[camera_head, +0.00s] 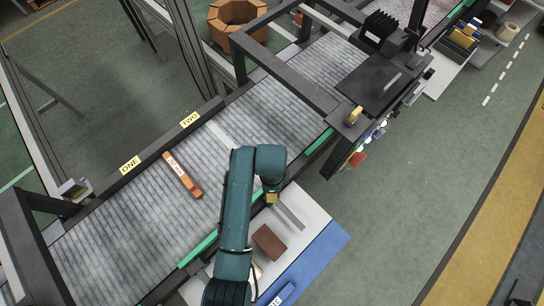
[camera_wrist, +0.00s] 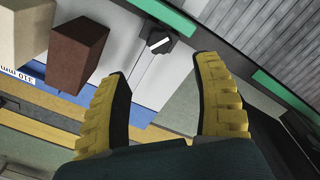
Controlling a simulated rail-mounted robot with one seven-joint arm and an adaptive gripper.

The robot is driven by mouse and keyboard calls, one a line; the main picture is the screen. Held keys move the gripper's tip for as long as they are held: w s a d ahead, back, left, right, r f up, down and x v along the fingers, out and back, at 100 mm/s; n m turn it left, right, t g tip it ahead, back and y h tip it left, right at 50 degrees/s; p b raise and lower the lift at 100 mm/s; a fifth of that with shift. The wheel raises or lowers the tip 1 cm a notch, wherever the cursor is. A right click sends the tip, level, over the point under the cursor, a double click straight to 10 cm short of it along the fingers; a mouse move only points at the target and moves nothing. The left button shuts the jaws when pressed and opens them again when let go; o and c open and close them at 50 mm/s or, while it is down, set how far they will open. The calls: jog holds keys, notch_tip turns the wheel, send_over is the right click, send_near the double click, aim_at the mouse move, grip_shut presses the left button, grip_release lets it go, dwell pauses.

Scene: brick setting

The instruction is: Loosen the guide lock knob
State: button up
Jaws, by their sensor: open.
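In the wrist view, a black knob (camera_wrist: 160,42) with a white mark on its top sits beside a green rail, on a pale surface. I take it to be the guide lock knob. My gripper (camera_wrist: 164,70) is open, with its two yellow ribbed fingers spread and nothing between them. The knob appears beyond the fingertips, near the middle of the gap and apart from both fingers. In the head view my gripper (camera_head: 272,198) is over the near side of the conveyor, and I cannot make out the knob there. An orange bar (camera_head: 182,175) with a white label lies across the conveyor.
The slatted conveyor (camera_head: 140,215) has yellow labels ONE (camera_head: 130,164) and TWO (camera_head: 190,119) on its far edge. A brown block (camera_head: 268,242) stands on the near-side shelf; it also shows in the wrist view (camera_wrist: 78,50) beside a beige block (camera_wrist: 22,32). A dark frame (camera_head: 375,85) spans the conveyor.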

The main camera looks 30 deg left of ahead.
notch_tip(320, 180, down, 10)
jog(key=shift+s+r+b, duration=0.1)
jog(key=shift+b, duration=0.35)
jog(key=c, duration=1.2)
